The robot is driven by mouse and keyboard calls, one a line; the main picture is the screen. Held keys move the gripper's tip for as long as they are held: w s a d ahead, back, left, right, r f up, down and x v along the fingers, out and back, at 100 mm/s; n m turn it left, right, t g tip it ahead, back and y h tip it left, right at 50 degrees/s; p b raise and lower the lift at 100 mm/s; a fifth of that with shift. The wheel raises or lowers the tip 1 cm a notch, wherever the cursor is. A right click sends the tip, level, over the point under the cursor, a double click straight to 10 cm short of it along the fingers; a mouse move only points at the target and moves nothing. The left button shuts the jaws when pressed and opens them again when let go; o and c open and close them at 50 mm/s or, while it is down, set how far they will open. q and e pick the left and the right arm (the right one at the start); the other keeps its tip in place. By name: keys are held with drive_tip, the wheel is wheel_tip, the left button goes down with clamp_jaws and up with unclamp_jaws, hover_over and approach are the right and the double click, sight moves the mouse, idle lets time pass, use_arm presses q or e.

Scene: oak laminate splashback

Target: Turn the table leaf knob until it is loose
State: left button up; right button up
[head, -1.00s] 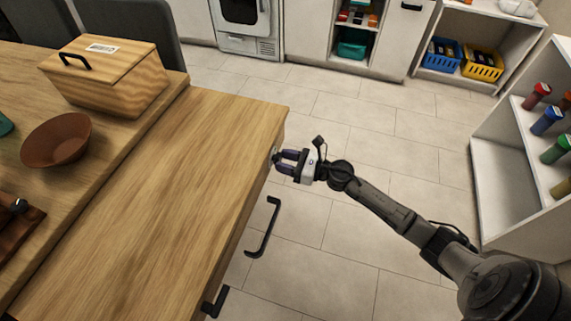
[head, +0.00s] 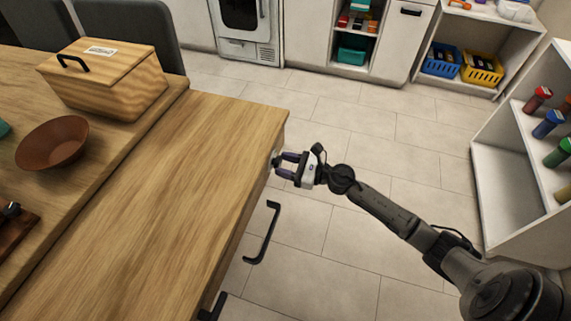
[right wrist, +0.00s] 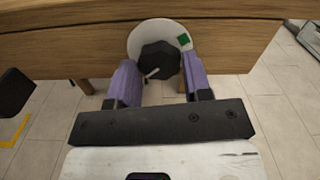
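The table leaf knob (right wrist: 158,61) is black and faceted, with a white pointer line towards the lower left in the right wrist view. It sits on a round white plate (right wrist: 136,40) with a green mark (right wrist: 184,40) at its upper right, on the wooden table edge (right wrist: 60,47). My right gripper (right wrist: 160,68) has its two purple fingers on opposite sides of the knob, seemingly against it. In the head view my right gripper (head: 278,164) is at the table's right edge, where the knob is mostly hidden. My left gripper is out of view.
A black handle (head: 266,233) juts from the table side near my right gripper. A wooden box (head: 105,77) and a brown bowl (head: 53,143) stand on the table at left. White shelves (head: 506,165) stand at right. The tiled floor between is clear.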

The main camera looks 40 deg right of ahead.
drive_tip(key=o, duration=0.4)
drive_tip(key=p+v, duration=0.2)
drive_tip(key=v, duration=1.2)
drive_tip(key=shift+a, duration=0.1)
idle(0.3)
